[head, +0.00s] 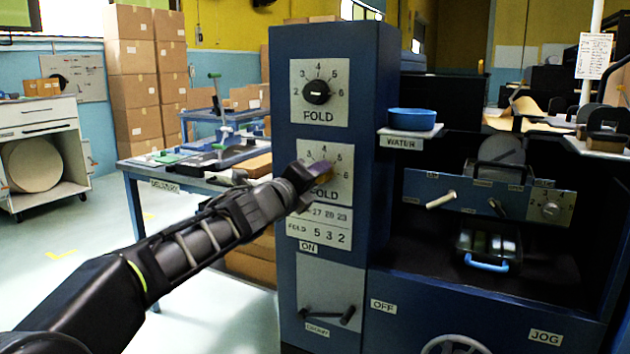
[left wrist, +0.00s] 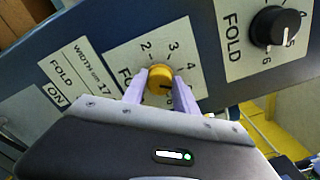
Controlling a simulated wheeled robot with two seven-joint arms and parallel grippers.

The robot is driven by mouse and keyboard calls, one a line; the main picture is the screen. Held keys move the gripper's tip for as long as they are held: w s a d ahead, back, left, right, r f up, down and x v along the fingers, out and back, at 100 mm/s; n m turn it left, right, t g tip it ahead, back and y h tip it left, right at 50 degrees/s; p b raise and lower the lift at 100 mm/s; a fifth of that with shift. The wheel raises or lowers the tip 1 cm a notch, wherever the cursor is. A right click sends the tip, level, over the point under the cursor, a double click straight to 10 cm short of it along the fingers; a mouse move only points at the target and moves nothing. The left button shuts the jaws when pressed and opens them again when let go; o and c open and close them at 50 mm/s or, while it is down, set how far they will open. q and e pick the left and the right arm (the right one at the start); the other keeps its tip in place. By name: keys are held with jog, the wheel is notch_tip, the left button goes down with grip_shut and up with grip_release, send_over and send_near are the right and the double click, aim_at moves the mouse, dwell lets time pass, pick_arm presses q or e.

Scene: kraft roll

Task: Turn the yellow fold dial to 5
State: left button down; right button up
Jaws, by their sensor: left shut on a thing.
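The yellow fold dial (left wrist: 159,77) sits on a white plate on the blue cabinet front, with numbers around it; 2, 3 and 4 read clearly in the left wrist view. My left gripper (left wrist: 161,88) is shut on the dial, one pale finger on each side. In the head view, the gripper (head: 308,182) covers most of the dial (head: 323,172), and 3, 4, 5 and 6 show around it. A dark mark shows on the dial's lower right in the wrist view, but I cannot tell exactly which number it points at. My right gripper is not in view.
A black fold dial (head: 317,92) is on a plate above; it also shows in the wrist view (left wrist: 275,27). A width and fold chart (head: 319,228) and a lever panel (head: 330,291) are below. A blue bowl (head: 412,119) stands on a shelf to the right.

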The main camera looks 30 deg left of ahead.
pick_arm(q)
jog(key=shift+r+m, duration=0.2)
jog(key=shift+m, duration=0.7)
jog(key=c, duration=1.1)
grip_release()
jog(key=shift+o, duration=0.7)
jog(key=shift+w+f, duration=0.1)
jog(key=shift+f, duration=0.05)
jog(key=s, duration=0.8)
